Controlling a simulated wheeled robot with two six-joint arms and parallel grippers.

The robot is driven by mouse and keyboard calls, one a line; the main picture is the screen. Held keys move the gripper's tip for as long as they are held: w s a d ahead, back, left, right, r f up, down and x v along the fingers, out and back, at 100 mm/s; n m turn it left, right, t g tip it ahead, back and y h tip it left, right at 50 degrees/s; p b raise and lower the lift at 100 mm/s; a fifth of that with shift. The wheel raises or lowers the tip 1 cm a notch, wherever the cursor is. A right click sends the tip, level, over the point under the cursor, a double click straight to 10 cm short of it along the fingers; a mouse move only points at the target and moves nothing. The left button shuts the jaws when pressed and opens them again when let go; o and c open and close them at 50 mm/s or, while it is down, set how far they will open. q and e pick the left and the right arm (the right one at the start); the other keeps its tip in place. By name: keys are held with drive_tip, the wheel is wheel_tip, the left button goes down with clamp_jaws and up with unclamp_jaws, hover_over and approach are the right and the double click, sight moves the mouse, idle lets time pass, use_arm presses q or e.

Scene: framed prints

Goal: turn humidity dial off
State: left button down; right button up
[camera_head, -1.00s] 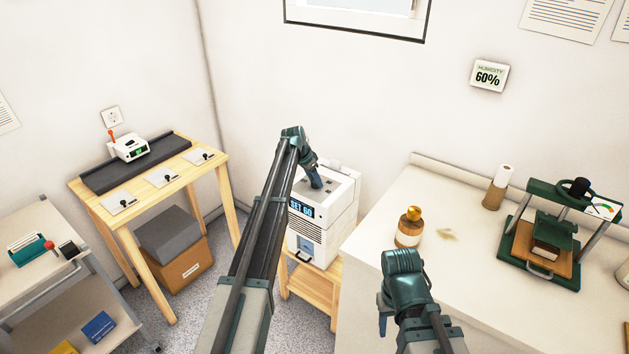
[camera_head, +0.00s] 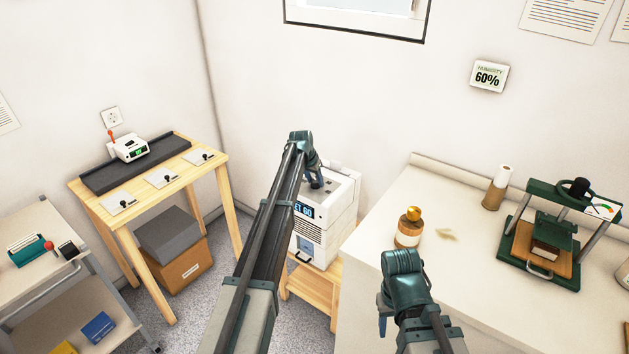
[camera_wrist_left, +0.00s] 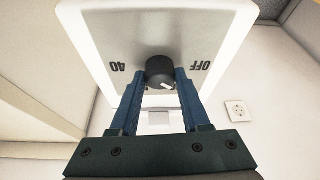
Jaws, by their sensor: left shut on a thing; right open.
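The white humidifier (camera_head: 328,225) stands on a low wooden stand in the corner, its blue display showing a setting that ends in 60, partly hidden by my left arm. In the left wrist view its dark round dial (camera_wrist_left: 160,70) sits between the labels 40 and OFF, which appear upside down. The dial's white mark (camera_wrist_left: 166,86) points toward the bottom of that view. My left gripper (camera_head: 317,183) is shut on the dial, one blue finger on each side. My right gripper (camera_head: 386,316) is open and empty, near the front of the white counter.
A wall display (camera_head: 490,77) reads humidity 60%. An amber bottle (camera_head: 409,229), a paper roll (camera_head: 497,188) and a green press (camera_head: 545,235) stand on the white counter (camera_head: 460,285). A wooden table (camera_head: 150,195) and a cart (camera_head: 55,285) stand at left.

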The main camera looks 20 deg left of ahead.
use_arm(q)
drive_tip(key=n+y, duration=0.1)
drive_tip(key=n, duration=0.3)
drive_tip(key=shift+d+y, duration=0.15)
drive_tip(key=shift+y, duration=0.25)
drive_tip(key=shift+n+y, duration=0.6)
drive_tip(key=shift+n, duration=1.2)
drive_tip(key=shift+c, duration=1.8)
unclamp_jaws()
drive_tip(key=shift+r, duration=0.1)
drive_tip(key=p+v, duration=1.2)
drive_tip(key=v, duration=0.1)
drive_tip(key=shift+d+r+p, duration=0.2)
drive_tip(key=shift+r+p, duration=0.15)
drive_tip(key=shift+p, duration=0.05)
